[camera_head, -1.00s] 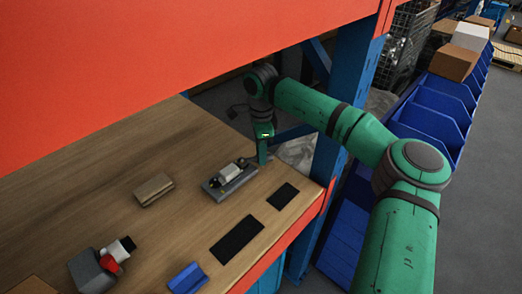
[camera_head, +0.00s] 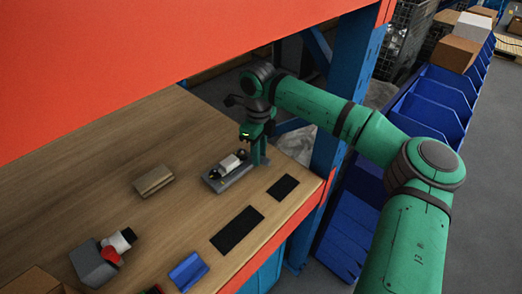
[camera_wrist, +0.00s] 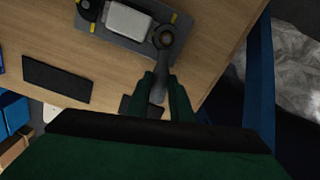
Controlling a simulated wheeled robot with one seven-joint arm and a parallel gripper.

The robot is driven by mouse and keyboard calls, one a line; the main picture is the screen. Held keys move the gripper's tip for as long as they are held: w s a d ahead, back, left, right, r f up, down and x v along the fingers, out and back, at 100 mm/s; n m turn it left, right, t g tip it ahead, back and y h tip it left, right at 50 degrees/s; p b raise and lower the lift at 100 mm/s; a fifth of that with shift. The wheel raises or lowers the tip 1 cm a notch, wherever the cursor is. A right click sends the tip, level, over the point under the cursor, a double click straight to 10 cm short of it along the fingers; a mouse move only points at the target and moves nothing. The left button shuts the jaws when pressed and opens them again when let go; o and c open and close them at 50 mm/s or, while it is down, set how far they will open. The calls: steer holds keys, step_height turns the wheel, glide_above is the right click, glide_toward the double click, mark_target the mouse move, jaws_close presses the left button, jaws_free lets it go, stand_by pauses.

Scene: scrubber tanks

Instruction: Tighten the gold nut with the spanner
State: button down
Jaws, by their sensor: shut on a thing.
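My gripper (camera_head: 258,150) is at the far right end of the tabletop fixture. In the wrist view its two dark green fingers (camera_wrist: 163,84) are shut on the handle of a dark grey spanner (camera_wrist: 159,91). The spanner's head lies at the fixture's right end, over a small round brownish part that looks like the gold nut (camera_wrist: 165,39). The head seems to surround it, but I cannot tell how fully it is seated. The fixture (camera_head: 214,186) is a grey plate bearing a white block (camera_wrist: 128,21) and a black knob at the other end.
Two flat black mats (camera_head: 237,229) lie near the table's front edge. A wooden block (camera_head: 153,180), a grey part with a red and white piece (camera_head: 92,264) and a blue holder (camera_head: 188,271) are farther left. A blue rack post (camera_head: 340,100) stands close to my arm.

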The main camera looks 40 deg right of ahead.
steer(key=a+m, duration=0.1)
steer(key=m, duration=0.2)
steer(key=shift+s+a, duration=0.2)
steer(key=shift+a, duration=0.15)
steer(key=shift+a+m, duration=0.55)
steer(key=shift+m, duration=0.55)
steer(key=shift+w, duration=0.1)
steer(key=shift+d, duration=0.1)
steer(key=shift+d+n, duration=0.2)
steer(key=shift+n, duration=0.4)
steer(key=shift+d, duration=0.1)
steer(key=shift+r, duration=0.25)
